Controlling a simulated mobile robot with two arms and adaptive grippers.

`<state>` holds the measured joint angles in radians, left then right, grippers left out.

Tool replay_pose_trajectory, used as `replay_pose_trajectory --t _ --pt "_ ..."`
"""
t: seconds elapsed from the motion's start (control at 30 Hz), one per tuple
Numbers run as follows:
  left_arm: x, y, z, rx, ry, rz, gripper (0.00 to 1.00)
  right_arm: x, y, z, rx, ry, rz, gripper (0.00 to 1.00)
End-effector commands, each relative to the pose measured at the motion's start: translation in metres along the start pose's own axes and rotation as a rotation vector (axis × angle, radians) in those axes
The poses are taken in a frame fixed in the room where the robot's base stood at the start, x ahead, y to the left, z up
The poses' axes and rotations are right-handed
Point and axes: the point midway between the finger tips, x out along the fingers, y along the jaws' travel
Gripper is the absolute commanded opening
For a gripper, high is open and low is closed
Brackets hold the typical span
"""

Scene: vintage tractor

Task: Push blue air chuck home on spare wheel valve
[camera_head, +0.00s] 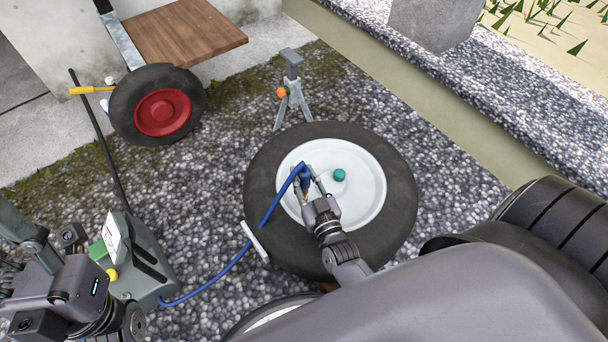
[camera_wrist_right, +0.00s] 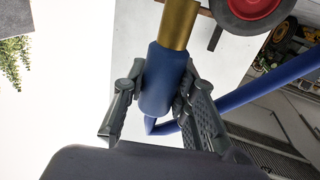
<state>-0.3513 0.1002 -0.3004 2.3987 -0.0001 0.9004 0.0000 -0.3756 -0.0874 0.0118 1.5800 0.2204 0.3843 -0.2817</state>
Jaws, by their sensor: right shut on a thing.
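My right gripper (camera_head: 306,182) is over the left part of the disc, shut on the blue air chuck (camera_head: 305,172). In the right wrist view the chuck (camera_wrist_right: 160,85) sits between the fingers (camera_wrist_right: 155,100), its brass end (camera_wrist_right: 178,22) pointing away from the palm. A teal cap (camera_head: 340,174) is on the disc, right of the gripper. I cannot make out the valve or whether the chuck touches it. My left gripper (camera_head: 20,232) is at the left edge, partly cut off.
The blue hose (camera_head: 221,272) runs from the chuck over the tyre to a grey-green compressor (camera_head: 143,262). A white bar (camera_head: 255,242) lies at the tyre's edge. A jack stand (camera_head: 291,95) stands behind the wheel. A red-hubbed wheel (camera_head: 163,112) is at the upper left.

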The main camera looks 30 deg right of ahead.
Motion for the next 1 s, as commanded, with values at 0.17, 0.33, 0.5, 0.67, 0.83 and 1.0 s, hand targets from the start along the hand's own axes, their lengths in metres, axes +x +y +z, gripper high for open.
replay_pose_trajectory --t 0.17,0.33,0.5,0.67,0.83,1.0 --pt "0.0004 0.0000 0.0000 0.000 0.003 0.001 0.49 0.0002 0.0001 -0.0001 0.000 0.001 0.000 0.00" --pt "0.0005 0.0000 -0.0001 0.001 0.003 0.002 0.49 0.0002 0.0001 -0.0001 0.000 0.001 0.000 0.00" --pt "0.0029 0.0000 -0.0007 0.001 0.003 0.002 0.49 0.0002 0.0001 -0.0009 0.000 0.001 0.000 0.00" --pt "0.0061 0.0000 -0.0015 0.001 0.003 0.002 0.49 0.0003 0.0001 -0.0011 0.000 0.001 0.000 0.00" --pt "0.0057 0.0000 -0.0017 0.001 0.004 0.002 0.49 0.0002 0.0001 -0.0001 0.000 0.001 0.000 0.00" --pt "0.0052 0.0000 -0.0016 0.001 0.004 0.001 0.49 0.0002 0.0001 0.0005 0.000 0.001 0.000 0.00"
